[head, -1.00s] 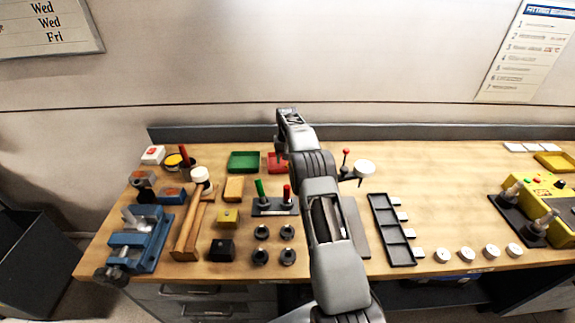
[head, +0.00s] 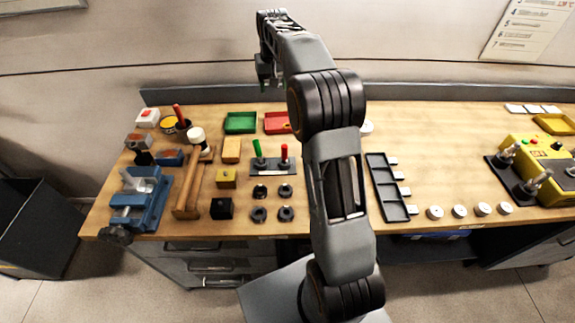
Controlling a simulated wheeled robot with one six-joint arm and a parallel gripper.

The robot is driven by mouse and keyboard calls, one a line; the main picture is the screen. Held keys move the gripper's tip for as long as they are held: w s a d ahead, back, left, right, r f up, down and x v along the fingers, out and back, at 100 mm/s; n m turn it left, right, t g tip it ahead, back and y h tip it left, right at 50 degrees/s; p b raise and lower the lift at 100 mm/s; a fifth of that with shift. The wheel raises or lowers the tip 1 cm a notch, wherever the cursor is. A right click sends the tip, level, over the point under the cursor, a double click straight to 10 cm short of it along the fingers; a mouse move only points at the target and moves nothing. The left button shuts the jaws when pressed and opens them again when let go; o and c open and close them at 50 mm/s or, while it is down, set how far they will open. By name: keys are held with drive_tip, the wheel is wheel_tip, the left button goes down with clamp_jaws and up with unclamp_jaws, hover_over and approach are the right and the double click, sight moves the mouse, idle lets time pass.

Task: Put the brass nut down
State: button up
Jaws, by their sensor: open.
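My gripper (head: 270,82) is at the end of my raised arm, high at the back of the bench. In the picture it shows against the wall, above the gap between the green tray (head: 240,123) and the red tray (head: 276,123). It points down and is open, with nothing visible between its fingers. I cannot make out the brass nut for certain anywhere; it may be too small to see or hidden behind my arm.
On the wooden bench (head: 340,120) stand a blue vise (head: 140,200), a mallet (head: 190,185), a yellow block (head: 226,177), a black block (head: 221,208) and several dark rings (head: 259,191). A black compartment tray (head: 385,188) lies right of my arm.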

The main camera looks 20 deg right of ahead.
drive_tip(key=s+a+r+t, duration=0.1)
drive_tip(key=s+a+r, duration=0.35)
drive_tip(key=s, duration=0.55)
drive_tip(key=s+a+f+n+t, duration=0.1)
drive_tip(key=s+a+f, duration=0.1)
drive_tip(key=s, duration=0.8)
drive_tip(key=s+a+f+n+t, duration=0.1)
drive_tip(key=s+f, duration=0.3)
drive_tip(key=s, duration=0.6)
drive_tip(key=shift+a+f, duration=0.4)
drive_tip(key=shift+a, duration=0.45)
